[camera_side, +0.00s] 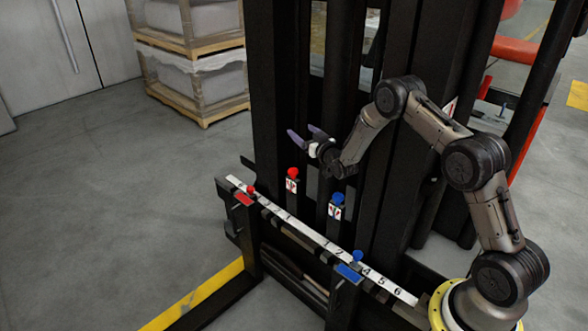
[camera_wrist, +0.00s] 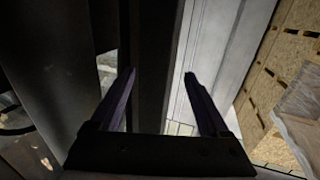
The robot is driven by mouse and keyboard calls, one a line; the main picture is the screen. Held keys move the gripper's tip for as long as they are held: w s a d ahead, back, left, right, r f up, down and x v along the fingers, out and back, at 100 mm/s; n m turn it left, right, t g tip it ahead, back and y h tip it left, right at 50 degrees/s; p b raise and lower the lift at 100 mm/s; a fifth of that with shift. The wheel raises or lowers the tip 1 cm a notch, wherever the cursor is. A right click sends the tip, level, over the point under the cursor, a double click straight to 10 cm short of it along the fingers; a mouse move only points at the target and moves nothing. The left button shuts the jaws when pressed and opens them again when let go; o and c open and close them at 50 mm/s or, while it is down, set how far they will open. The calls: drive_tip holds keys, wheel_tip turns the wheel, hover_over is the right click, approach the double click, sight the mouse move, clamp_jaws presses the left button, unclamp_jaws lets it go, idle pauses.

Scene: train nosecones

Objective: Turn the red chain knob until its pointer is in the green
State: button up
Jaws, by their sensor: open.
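The red chain knob (camera_side: 292,173) appears to be the upper red knob, on top of a small white plate (camera_side: 292,186) with a red mark. Its pointer and any green zone are too small to make out. My gripper (camera_side: 303,132) is above this knob and apart from it, with its purple fingers pointing left. The wrist view shows the fingers (camera_wrist: 160,73) spread with nothing between them. No knob shows in the wrist view.
Another red knob (camera_side: 250,189) sits on the white numbered scale (camera_side: 305,231). A blue knob (camera_side: 337,198) tops a second marked plate, and another blue knob (camera_side: 357,256) is on the scale. Dark mast uprights (camera_side: 278,80) stand behind. Wrapped pallets (camera_side: 200,80) are at the back left.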

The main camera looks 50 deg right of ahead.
sight(293, 170)
drive_tip(key=w+f+g+y, duration=0.1)
drive_tip(key=w+f+g, duration=0.1)
drive_tip(key=f+g, duration=0.2)
drive_tip(key=w+d+f+g+y, duration=0.1)
drive_tip(key=f+g, duration=0.3)
drive_tip(key=f, duration=0.4)
drive_tip(key=w+d+f+g+y, duration=0.1)
drive_tip(key=w+f+g+y, duration=0.1)
drive_tip(key=f, duration=0.4)
drive_tip(key=shift+w+g, duration=0.55)
drive_tip(key=shift+g, duration=0.75)
clamp_jaws()
